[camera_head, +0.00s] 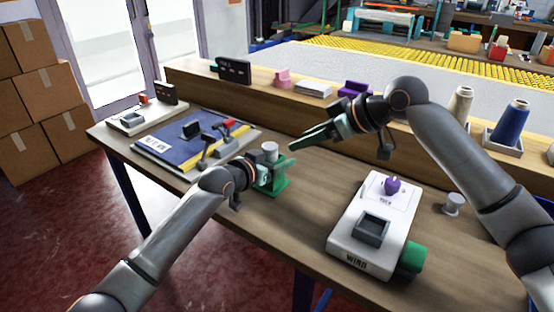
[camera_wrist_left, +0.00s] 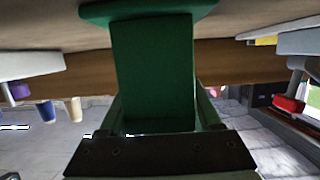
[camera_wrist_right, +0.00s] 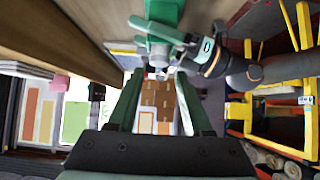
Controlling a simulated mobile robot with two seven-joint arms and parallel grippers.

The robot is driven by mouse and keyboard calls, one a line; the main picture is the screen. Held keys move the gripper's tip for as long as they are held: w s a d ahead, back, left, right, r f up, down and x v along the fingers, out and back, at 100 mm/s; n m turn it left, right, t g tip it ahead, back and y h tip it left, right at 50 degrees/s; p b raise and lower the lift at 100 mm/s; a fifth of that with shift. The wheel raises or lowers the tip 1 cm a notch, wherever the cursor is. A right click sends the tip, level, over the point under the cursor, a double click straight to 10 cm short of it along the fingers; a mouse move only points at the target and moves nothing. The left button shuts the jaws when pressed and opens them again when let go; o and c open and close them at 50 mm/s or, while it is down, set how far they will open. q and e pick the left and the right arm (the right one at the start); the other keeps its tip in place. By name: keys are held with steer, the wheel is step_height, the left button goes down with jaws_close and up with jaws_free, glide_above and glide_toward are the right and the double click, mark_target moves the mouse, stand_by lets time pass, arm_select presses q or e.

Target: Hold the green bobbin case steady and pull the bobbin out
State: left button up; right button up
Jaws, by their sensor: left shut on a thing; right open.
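The green bobbin case (camera_head: 283,187) stands on the wooden table in the head view, with the grey bobbin (camera_head: 270,148) at its top. My left gripper (camera_head: 272,177) is shut on the case from the left. In the left wrist view the case's green body (camera_wrist_left: 153,70) fills the space between the fingers. My right gripper (camera_head: 298,144) is open and empty, its fingertips pointing left, just right of the bobbin and apart from it. In the right wrist view the case (camera_wrist_right: 164,10) and bobbin (camera_wrist_right: 158,57) show beyond the open fingers (camera_wrist_right: 158,88), with my left gripper beside them.
A white winder (camera_head: 372,235) with a purple knob and green end stands to the right, with a small grey spool (camera_head: 453,203) beside it. A blue board (camera_head: 180,148) with levers lies to the left. A raised wooden ledge (camera_head: 300,112) with thread cones runs behind.

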arm_select(q)
jaws_close()
arm_select(e)
steer(key=shift+o, duration=1)
steer(key=shift+a, duration=0.2)
step_height(320, 180, up, 5)
steer(key=w+m+t+y, duration=0.1)
steer(key=w+t+y, duration=0.1)
steer(key=t+y, duration=0.45)
steer(key=n+g+h, duration=0.1)
steer(key=g+h, duration=0.1)
steer(key=g, duration=0.2)
glide_toward(277, 153)
steer(key=shift+t, duration=0.25)
steer(key=x, duration=0.9)
steer(key=shift+a+f, duration=0.1)
steer(key=shift+a, duration=0.2)
